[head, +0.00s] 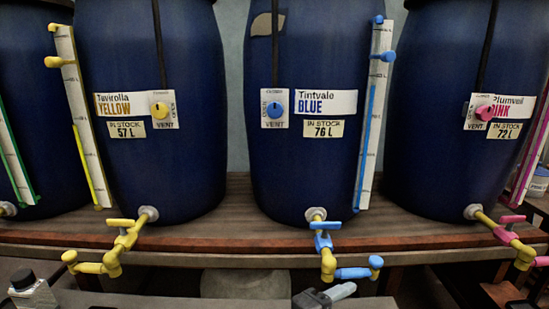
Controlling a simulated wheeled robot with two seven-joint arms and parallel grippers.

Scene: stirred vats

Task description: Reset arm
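No arm or gripper of mine can be made out in the head view. Three labelled dark blue vats stand on a wooden shelf: the Yellow vat (190,70), the Blue vat (305,180) and the Pink vat (430,120). Each has a coloured vent knob: yellow (159,110), blue (275,109), pink (485,113). Below are the yellow tap (122,240), the blue tap (323,240) and the pink tap (507,232). Stock cards read 57 L, 76 L and 72 L.
Another dark vat (30,100) is cut off at the left. The wooden shelf (240,232) runs across the view. A grey item with a black knob (34,291) is at the lower left. A grey and black item (322,296) lies below the blue tap; I cannot tell what it is.

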